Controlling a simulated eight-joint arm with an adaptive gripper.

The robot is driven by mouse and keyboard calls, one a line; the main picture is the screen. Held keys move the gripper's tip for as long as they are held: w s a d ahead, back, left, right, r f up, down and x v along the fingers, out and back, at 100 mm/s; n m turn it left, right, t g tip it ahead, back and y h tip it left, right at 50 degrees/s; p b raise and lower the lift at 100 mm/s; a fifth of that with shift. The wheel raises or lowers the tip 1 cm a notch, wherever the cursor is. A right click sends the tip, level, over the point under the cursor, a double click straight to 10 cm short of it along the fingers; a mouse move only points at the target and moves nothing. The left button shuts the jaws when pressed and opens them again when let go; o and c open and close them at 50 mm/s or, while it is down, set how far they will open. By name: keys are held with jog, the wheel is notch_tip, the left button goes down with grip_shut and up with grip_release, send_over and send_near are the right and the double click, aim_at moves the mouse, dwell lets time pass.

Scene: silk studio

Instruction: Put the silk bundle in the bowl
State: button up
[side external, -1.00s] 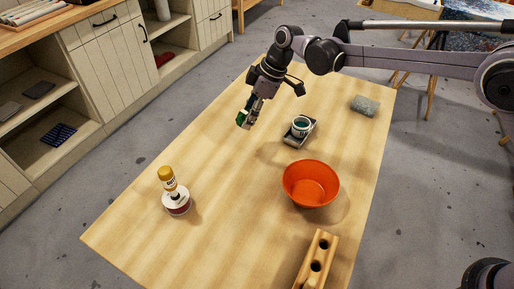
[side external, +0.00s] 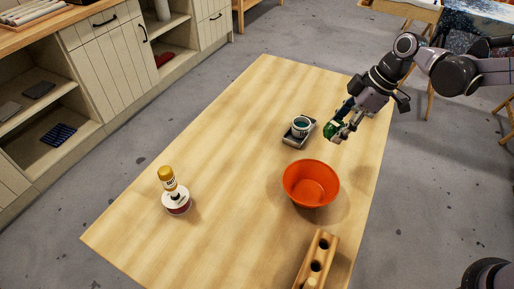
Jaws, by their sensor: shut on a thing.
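My gripper (side external: 338,131) is shut on a small dark green bundle (side external: 331,128), which seems to be the silk bundle. The fingers hide part of it, so its full shape is unclear. It is held in the air over the right part of the table, up and to the right of the bowl in the picture. The orange bowl (side external: 311,184) stands upright on the table and looks empty. The gripper and bundle are apart from it.
A jar (side external: 301,125) sits on a small dark tray left of my gripper. A wooden block with holes (side external: 318,262) is at the front edge. A yellow-topped bottle (side external: 168,181) on a white-and-red round base stands left. The table's middle is clear.

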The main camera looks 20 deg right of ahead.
jog(key=s+d+f, duration=0.1)
jog(key=s+d, duration=0.3)
jog(key=s, duration=0.2)
send_over(305, 193)
jog(key=d, duration=0.2)
jog(key=f, duration=0.7)
jog(key=shift+s+a+f, duration=0.1)
jog(key=shift+s+a, duration=0.1)
jog(key=shift+s, duration=0.2)
jog(key=shift+f, duration=2)
jog(key=shift+f, duration=0.1)
jog(key=o, duration=0.8)
